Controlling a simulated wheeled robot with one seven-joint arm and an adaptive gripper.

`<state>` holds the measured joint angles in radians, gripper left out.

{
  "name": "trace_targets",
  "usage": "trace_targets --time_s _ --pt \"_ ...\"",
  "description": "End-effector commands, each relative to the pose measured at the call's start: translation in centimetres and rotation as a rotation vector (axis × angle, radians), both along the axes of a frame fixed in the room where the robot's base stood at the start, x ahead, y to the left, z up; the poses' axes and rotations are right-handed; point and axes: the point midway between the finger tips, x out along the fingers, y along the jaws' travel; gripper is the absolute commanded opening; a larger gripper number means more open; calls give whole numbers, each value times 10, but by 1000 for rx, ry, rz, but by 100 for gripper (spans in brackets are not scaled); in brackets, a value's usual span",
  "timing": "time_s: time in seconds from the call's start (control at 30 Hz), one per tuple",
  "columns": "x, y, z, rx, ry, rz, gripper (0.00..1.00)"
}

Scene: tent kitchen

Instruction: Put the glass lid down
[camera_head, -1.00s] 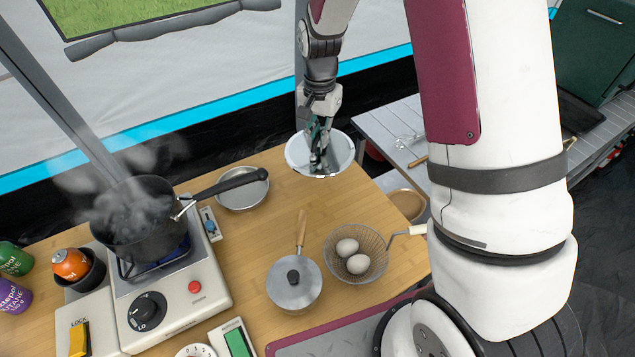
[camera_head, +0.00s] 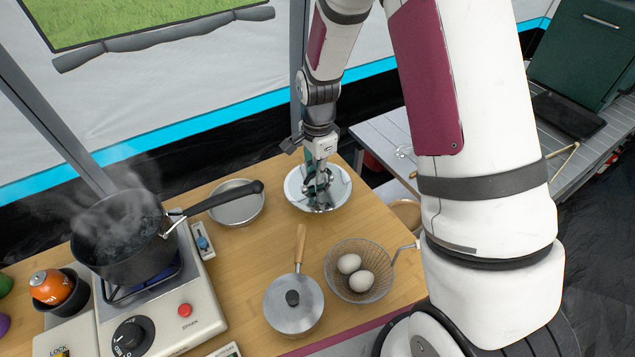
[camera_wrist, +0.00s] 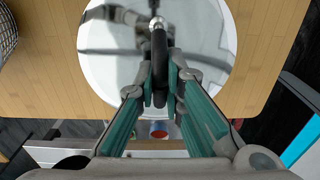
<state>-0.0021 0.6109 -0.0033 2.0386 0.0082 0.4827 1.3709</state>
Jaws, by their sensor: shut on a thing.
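The round glass lid (camera_head: 339,195) is over the wooden table's far right part, with a pale, shiny disc and rim. My gripper (camera_head: 318,200) is above its middle, pointing down. In the wrist view, the teal fingers of my gripper (camera_wrist: 161,88) are shut on the lid's dark handle (camera_wrist: 158,50). The glass lid (camera_wrist: 210,45) lies flat and level in the wrist view, with the wooden surface around it. I cannot tell whether its rim touches the table or hovers just above it.
The wooden table (camera_head: 240,265) holds a shallow metal pan (camera_head: 238,208) left of the lid, a small lidded pot (camera_head: 293,312), and a wire basket (camera_head: 345,290) with two eggs. A steaming black pot (camera_head: 118,240) sits on the stove (camera_head: 165,310). Bare table lies between lid and basket.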

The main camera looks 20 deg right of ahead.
Motion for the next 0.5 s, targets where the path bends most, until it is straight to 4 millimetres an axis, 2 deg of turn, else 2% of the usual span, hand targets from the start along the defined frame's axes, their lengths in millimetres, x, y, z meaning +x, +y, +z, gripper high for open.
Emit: trace_targets --time_s 0.3,0.5 --pt "-1 0 -36 1 2 -1 0" --pt "0 0 -37 0 -2 0 0"
